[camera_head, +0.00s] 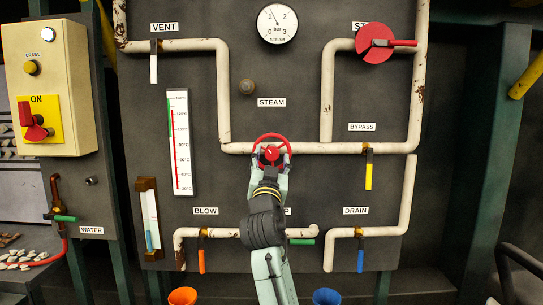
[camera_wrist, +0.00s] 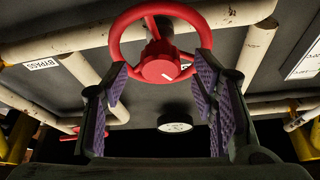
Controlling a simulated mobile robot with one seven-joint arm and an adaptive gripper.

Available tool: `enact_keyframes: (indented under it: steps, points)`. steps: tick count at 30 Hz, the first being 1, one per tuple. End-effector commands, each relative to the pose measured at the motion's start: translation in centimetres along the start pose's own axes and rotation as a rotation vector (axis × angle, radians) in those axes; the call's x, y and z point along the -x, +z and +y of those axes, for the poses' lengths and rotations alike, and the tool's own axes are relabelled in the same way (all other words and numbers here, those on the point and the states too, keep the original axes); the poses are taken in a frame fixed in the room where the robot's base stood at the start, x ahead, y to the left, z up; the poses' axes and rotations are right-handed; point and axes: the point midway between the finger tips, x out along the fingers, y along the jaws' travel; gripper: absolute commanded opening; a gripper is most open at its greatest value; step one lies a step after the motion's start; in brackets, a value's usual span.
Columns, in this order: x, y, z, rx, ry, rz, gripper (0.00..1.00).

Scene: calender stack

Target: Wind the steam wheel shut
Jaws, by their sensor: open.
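The red steam wheel (camera_head: 271,137) sits on the white pipe at the panel's middle, below the STEAM label (camera_head: 271,102). Its rim and red hub also show large in the wrist view (camera_wrist: 160,68). My gripper (camera_head: 270,166) is at the wheel from below and in front, covering its lower part. In the wrist view, its purple-padded fingers (camera_wrist: 161,72) stand apart, one each side of the wheel's hub and near part. I cannot tell whether the pads touch the rim.
A steam gauge (camera_head: 277,24) is above, its needle near 1. A red disc valve (camera_head: 375,43) is upper right. The yellow bypass lever (camera_head: 369,171) hangs right of the wheel. A thermometer (camera_head: 181,142) is left. Orange blow (camera_head: 202,260) and blue drain (camera_head: 360,260) levers are below.

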Motion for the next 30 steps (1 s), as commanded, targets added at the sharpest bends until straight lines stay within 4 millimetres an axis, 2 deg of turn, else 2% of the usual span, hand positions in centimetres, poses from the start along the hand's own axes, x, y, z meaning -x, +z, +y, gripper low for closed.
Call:
enact_keyframes:
  steps: [10, 30]
  points:
    - [-0.44, 0.06, 0.02, 0.001, 0.0, 0.0, 0.53]
    - [-0.42, 0.05, 0.01, 0.0, 0.0, 0.0, 0.08]
